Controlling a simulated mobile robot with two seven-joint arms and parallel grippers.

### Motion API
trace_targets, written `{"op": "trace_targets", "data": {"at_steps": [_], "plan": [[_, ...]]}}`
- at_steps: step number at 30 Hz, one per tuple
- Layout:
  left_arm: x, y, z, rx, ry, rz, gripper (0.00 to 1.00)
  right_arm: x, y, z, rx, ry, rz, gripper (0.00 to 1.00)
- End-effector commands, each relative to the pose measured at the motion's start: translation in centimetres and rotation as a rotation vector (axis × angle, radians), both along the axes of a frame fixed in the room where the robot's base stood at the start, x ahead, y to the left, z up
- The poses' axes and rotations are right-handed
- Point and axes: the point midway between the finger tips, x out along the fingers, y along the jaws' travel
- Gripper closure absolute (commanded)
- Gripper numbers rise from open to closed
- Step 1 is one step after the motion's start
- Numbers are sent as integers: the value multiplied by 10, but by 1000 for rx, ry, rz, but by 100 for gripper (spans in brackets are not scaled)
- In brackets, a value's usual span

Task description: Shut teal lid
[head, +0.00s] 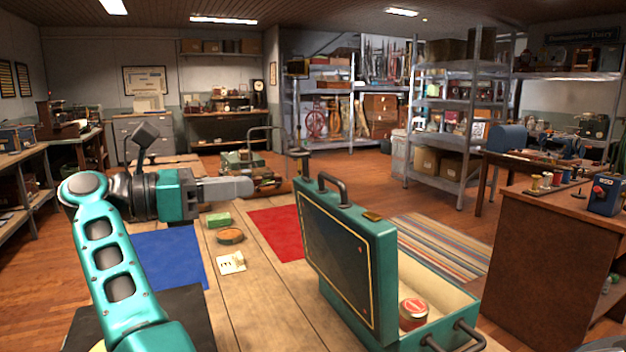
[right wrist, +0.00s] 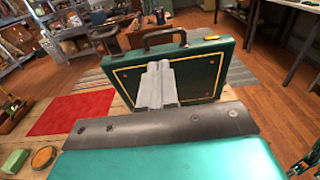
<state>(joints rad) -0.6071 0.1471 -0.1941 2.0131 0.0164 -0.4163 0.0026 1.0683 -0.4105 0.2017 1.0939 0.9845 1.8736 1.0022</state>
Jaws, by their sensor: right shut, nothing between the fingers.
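The teal case stands open on the wooden table. Its teal lid (head: 349,262) is raised near upright, with a gold line border and a dark handle (head: 331,189) on its top edge. The case's base (head: 455,315) lies to the right, with a pale lining and a round red-topped tin (head: 413,314) inside. My right gripper (head: 245,187) is shut and empty, left of the lid and pointing toward it, apart from it in the head view. In the right wrist view its fingers (right wrist: 158,85) overlap the lid's panel (right wrist: 200,75); contact cannot be told there. My left gripper is not in view.
On the table are a blue mat (head: 170,257), a red mat (head: 276,232), a green block (head: 219,220), a round orange-topped tin (head: 230,236) and a small cream card (head: 231,263). A brown cabinet (head: 540,260) stands at the right.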

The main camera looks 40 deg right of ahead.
Motion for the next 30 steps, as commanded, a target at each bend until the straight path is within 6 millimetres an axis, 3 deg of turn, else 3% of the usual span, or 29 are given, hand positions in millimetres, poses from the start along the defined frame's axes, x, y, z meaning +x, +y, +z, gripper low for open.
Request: {"op": "trace_targets", "data": {"at_steps": [15, 21, 30], "plan": [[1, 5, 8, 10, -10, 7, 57, -32, -98, -3, -2, 2, -4, 100], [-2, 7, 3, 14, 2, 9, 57, -37, -115, -4, -2, 1, -3, 100], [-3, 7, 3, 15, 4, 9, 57, -38, -118, -5, -2, 2, -2, 100]]}}
